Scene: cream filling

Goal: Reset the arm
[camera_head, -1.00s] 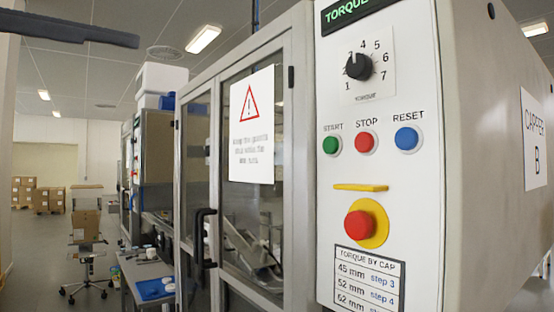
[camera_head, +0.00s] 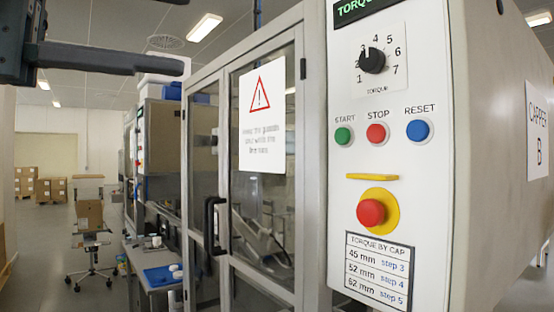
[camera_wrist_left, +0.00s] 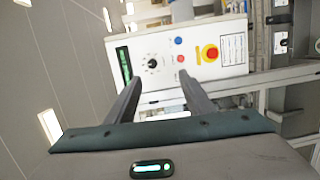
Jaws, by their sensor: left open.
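My left gripper (camera_head: 183,34) reaches in from the upper left of the head view, dark grey. The panel carries a black torque knob (camera_head: 372,60), a green START button (camera_head: 343,136), a red STOP button (camera_head: 376,134) and a blue RESET button (camera_head: 418,131). My right gripper is not in view.
Below the buttons are a yellow ledge (camera_head: 371,177) and a red emergency button (camera_head: 371,212). Glazed doors with a black handle (camera_head: 214,226) and a warning sign (camera_head: 262,118) stand left of the panel. A chair (camera_head: 90,240) and boxes are farther back.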

